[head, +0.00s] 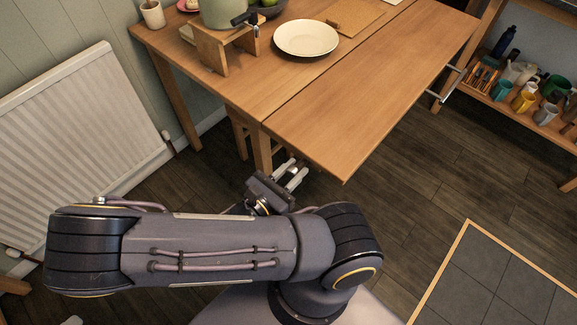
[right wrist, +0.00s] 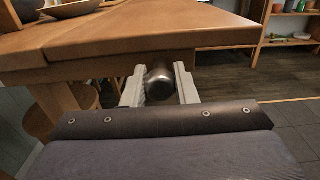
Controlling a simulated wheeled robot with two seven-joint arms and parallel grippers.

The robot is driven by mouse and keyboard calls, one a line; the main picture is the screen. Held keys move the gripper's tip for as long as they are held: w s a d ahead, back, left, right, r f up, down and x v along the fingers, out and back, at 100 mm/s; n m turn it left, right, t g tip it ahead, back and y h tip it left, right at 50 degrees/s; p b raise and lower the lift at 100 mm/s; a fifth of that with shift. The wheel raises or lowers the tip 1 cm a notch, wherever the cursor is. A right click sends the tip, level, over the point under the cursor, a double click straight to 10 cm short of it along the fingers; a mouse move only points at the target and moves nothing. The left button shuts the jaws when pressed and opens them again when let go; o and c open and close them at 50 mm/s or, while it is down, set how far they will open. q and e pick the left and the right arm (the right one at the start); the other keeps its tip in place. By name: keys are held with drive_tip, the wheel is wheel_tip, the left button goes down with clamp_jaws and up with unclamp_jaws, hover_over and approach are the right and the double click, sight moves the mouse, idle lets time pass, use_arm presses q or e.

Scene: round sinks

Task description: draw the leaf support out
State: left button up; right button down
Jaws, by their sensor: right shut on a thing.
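The wooden table's leaf (head: 370,90) lies level with the main top, with a seam between them. The leaf support shows only by its round metal knob (right wrist: 159,82), just under the leaf's edge in the right wrist view. Its wooden bar is mostly hidden under the leaf. My right gripper (head: 292,175) is at the leaf's near corner, low beside the table leg. In the right wrist view its two pale fingers (right wrist: 159,90) stand either side of the knob, shut on it. My left gripper is not in view.
A white plate (head: 306,38), a wooden stand (head: 215,52) with a green pot (head: 222,12) and a cup (head: 152,14) are on the table. A radiator (head: 80,115) is at left. A shelf of mugs (head: 524,98) is at right. Dark floor (head: 400,180) is clear right of the leaf.

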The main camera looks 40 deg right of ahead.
drive_tip(key=shift+s+f, duration=0.1)
drive_tip(key=shift+s, duration=0.1)
drive_tip(key=c, duration=1.1)
unclamp_jaws()
drive_tip(key=shift+s, duration=0.1)
drive_tip(key=shift+c, duration=0.2)
drive_tip(key=a, duration=0.7)
drive_tip(key=shift+s+a+p, duration=0.25)
drive_tip(key=shift+a+p, duration=0.05)
drive_tip(key=shift+a, duration=0.1)
